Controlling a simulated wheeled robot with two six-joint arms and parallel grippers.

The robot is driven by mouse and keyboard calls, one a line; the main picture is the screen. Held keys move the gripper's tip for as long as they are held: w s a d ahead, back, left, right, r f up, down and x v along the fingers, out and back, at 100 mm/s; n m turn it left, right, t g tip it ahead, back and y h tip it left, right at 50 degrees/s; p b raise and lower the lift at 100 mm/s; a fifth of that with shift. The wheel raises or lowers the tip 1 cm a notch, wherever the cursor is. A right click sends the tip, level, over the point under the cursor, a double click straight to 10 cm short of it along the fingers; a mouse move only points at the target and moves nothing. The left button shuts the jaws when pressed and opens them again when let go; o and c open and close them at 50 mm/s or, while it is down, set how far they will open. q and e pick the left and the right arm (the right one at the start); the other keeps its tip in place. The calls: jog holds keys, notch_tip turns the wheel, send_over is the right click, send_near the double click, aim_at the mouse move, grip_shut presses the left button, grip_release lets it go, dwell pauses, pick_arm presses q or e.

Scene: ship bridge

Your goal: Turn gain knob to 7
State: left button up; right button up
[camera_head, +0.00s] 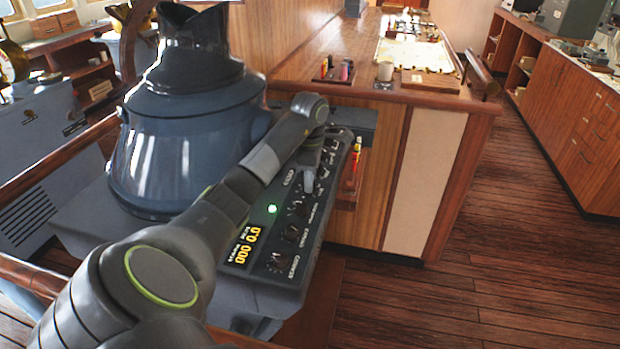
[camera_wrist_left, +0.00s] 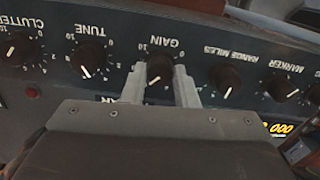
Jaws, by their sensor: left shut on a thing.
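The gain knob (camera_wrist_left: 160,68) is a round black knob under the label GAIN in the left wrist view. Its white pointer line slants toward the lower left of that picture; I cannot read its exact scale value. My left gripper (camera_wrist_left: 160,84) has one pale finger on each side of the knob and is shut on it. In the head view my left gripper (camera_head: 308,180) is at the upper part of the sloping black radar panel (camera_head: 262,283), and it hides the gain knob there. My right gripper is in neither view.
The tune knob (camera_wrist_left: 88,58) and range miles knob (camera_wrist_left: 225,79) stand close on either side. A green lamp (camera_head: 272,209) and yellow display (camera_head: 247,245) are lit. The large blue-grey radar hood (camera_head: 180,160) stands left of my arm. Wooden floor at right is clear.

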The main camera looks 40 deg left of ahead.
pick_arm(q)
jog(key=shift+m, duration=1.2)
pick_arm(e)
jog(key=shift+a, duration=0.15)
pick_arm(q)
jog(key=o, duration=1)
jog(key=shift+r, duration=0.15)
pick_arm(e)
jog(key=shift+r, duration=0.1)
